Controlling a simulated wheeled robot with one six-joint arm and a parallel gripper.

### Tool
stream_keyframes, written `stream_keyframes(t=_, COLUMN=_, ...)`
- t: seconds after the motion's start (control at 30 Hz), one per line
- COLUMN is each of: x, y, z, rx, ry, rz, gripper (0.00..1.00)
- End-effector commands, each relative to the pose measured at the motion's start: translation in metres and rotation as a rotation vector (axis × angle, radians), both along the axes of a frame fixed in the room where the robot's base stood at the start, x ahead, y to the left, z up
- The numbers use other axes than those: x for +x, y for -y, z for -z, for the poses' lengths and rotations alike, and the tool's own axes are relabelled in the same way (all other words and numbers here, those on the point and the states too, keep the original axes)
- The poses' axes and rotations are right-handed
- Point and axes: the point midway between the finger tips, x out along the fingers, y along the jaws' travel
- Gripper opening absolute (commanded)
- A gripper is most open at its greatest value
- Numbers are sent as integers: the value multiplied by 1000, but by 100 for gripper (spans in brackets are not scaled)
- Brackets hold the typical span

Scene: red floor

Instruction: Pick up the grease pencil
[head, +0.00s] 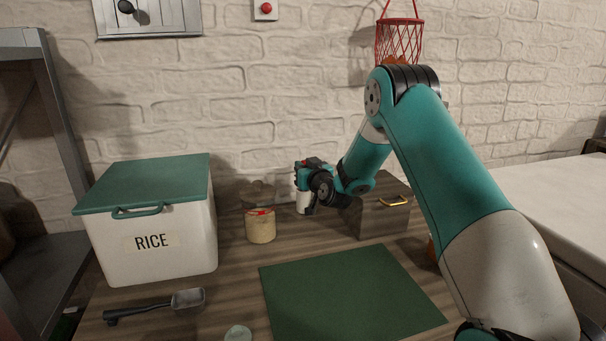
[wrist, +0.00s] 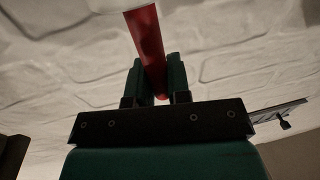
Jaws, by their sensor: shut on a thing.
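The grease pencil (wrist: 147,40) is a red stick with a pale far end, seen in the wrist view. My gripper (wrist: 161,80) is shut on it, with its two dark green fingers on either side near the pencil's lower end. The pencil points up and away from the fingers, and only the pale wall shows behind it. In the head view my gripper (head: 303,187) is small, in front of the brick wall, above the back of the table. I cannot make out the pencil clearly there.
A tan canister (head: 260,230) with red on top stands left of my gripper. A rice bin (head: 150,262), a metal scoop (head: 160,306), a green mat (head: 350,295) and a brown box with a yellow handle (head: 381,222) share the wooden table. A red basket (head: 399,38) hangs on the wall.

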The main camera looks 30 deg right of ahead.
Motion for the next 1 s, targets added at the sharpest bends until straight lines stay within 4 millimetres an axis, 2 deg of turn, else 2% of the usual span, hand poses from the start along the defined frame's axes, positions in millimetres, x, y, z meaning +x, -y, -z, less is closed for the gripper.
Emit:
stream_keyframes(t=0.27, x=0, y=-1, z=-49, rx=-3, ry=6, rz=-1, gripper=0)
stream_keyframes(t=0.6, x=0, y=0, z=-140, rx=-3, ry=6, rz=0, gripper=0)
stream_keyframes(t=0.7, x=0, y=0, z=-161, rx=-1, ry=4, rz=0, gripper=0)
stream_keyframes(t=0.87, x=0, y=0, z=-184, rx=0, ry=3, rz=0, gripper=0)
stream_keyframes(t=1.0, x=0, y=0, z=-192, rx=0, ry=0, rz=0, gripper=0)
